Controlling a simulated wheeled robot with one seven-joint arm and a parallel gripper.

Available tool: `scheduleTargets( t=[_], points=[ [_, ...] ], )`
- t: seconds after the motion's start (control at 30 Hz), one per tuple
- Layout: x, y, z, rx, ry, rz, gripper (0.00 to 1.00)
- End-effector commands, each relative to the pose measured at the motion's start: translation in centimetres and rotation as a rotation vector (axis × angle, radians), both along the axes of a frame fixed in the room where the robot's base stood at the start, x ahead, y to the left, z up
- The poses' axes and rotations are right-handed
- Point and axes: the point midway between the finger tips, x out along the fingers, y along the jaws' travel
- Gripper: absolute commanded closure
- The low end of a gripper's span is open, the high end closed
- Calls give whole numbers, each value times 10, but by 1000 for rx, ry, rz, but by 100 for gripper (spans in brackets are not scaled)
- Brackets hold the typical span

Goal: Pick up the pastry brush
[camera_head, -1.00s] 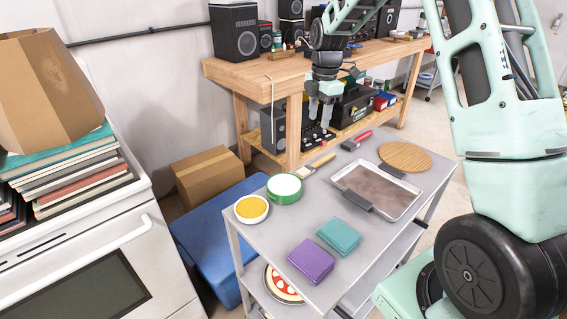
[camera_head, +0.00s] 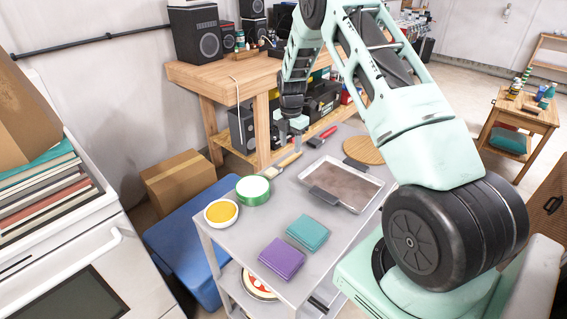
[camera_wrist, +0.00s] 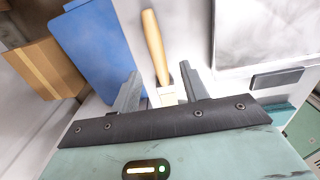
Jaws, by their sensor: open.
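My gripper (camera_head: 290,144) is just above the brush. In the wrist view the fingers of my gripper (camera_wrist: 160,76) are open, one on each side of the brush near the ferrule. I cannot tell how much height remains between the fingertips and the cart. The bristles are partly hidden by the gripper body.
A green-rimmed tin (camera_head: 253,190) and a bowl of yellow contents (camera_head: 221,212) stand left of the brush. A metal tray (camera_head: 345,185) is to the right, a red-handled tool (camera_head: 322,137) beyond. Teal (camera_head: 307,232) and purple (camera_head: 282,258) cloths lie nearer. A wooden workbench (camera_head: 210,76) stands behind.

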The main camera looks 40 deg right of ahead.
Motion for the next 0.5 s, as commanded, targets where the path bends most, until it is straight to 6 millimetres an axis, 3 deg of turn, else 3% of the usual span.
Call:
scheduleTargets(
  t=[0.17,0.5],
  points=[
    [1,-1,-10,1,2,-2,55],
    [3,-3,-52,1,2,-1,55]
  ],
)
